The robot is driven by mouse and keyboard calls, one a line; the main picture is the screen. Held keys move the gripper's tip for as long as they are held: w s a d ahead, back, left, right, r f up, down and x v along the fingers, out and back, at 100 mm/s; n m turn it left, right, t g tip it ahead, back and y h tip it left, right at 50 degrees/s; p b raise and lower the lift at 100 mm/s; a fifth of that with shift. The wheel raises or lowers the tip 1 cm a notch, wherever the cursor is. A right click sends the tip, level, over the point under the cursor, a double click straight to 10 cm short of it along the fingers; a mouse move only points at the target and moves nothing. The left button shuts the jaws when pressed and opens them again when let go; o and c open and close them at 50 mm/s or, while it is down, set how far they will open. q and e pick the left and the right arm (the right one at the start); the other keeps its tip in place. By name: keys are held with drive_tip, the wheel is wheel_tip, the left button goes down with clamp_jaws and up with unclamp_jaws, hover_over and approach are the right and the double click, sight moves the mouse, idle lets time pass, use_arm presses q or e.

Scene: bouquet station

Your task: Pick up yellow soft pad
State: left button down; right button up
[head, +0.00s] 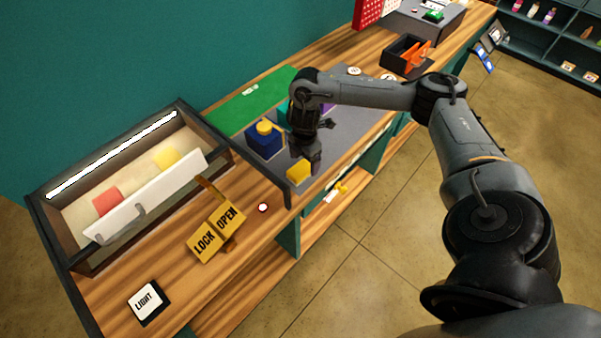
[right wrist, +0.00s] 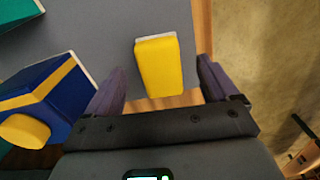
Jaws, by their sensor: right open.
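A yellow block-shaped pad (head: 299,171) with rounded edges lies at the near edge of the grey mat in the head view. In the right wrist view the yellow pad (right wrist: 160,62) shows a pale edge at its far end. My right gripper (head: 312,158) is beside it in the head view. In the right wrist view its open fingers (right wrist: 162,88) lie to the left and right of the pad, with gaps on both sides; nothing is gripped. I cannot tell the height above the pad. My left gripper is not in view.
A blue box with a yellow knob (head: 265,139) stands left of the gripper; it also shows in the wrist view (right wrist: 40,105). A lit case (head: 75,167) holds a yellow piece (head: 166,157) and a red piece (head: 106,201). A LOCK/OPEN sign (head: 217,232) stands in front.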

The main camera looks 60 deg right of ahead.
sight(304, 166)
drive_tip(key=shift+w+f, duration=0.1)
drive_tip(key=shift+f, duration=1.85)
drive_tip(key=c, duration=1)
drive_tip(key=shift+c, duration=0.2)
drive_tip(key=shift+r, duration=0.1)
drive_tip(key=shift+r, duration=0.75)
wheel_tip(304, 166, up, 2)
drive_tip(key=shift+a+r, duration=0.1)
drive_tip(key=s+d+r, duration=0.5)
drive_tip(key=s+r, duration=0.2)
drive_tip(key=s, duration=0.3)
drive_tip(key=shift+s+d+b, duration=0.2)
drive_tip(key=shift+b, duration=0.1)
